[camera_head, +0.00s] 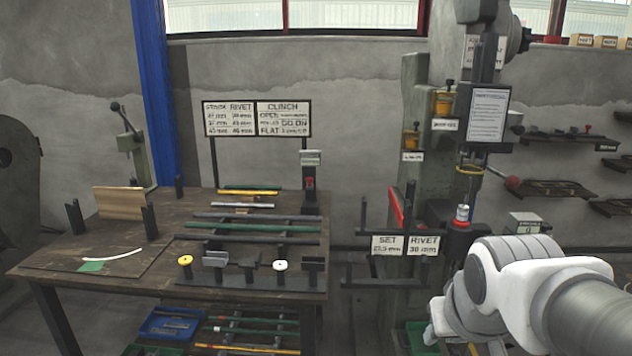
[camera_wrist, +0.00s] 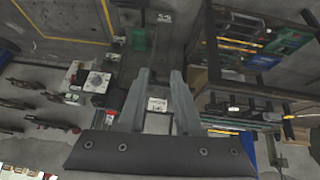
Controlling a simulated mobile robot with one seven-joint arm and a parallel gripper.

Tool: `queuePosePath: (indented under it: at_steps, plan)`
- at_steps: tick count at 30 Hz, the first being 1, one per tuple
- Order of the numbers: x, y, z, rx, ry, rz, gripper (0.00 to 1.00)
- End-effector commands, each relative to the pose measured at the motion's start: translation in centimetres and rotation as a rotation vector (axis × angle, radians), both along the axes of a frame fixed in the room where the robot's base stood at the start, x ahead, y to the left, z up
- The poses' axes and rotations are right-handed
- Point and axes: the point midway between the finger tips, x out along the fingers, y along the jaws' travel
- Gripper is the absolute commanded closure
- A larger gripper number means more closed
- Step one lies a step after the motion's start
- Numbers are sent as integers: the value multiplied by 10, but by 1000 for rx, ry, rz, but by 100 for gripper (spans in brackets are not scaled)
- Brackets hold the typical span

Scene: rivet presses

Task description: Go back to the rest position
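My gripper (camera_wrist: 161,76) is in the wrist view with its two grey fingers spread apart. Nothing is held between them; only the distant floor and a small white label (camera_wrist: 157,104) show through the gap. In the head view my white arm reaches in from the lower right, in front of the press area. The gripper itself is mostly hidden there behind the arm's links, at the bottom edge.
A rivet press (camera_head: 482,130) stands behind my arm, with a SET/RIVET sign (camera_head: 405,245) beside it. A workbench (camera_head: 120,250) with rods, spools and brackets fills the left. Wall shelves (camera_head: 560,190) are on the right. Open floor lies below the gripper.

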Motion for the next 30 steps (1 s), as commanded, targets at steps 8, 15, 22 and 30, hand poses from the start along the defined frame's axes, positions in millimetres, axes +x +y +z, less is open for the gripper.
queuePosePath:
  at_steps: [8, 15, 22, 30]
  plan:
    - [-75, 39, 3, 76, 55, 56, 66]
    - [-77, 40, 60, 79, 65, 55, 66]
    - [-76, 39, 119, 79, 65, 55, 66]
    - [-76, 39, 184, 79, 64, 55, 66]
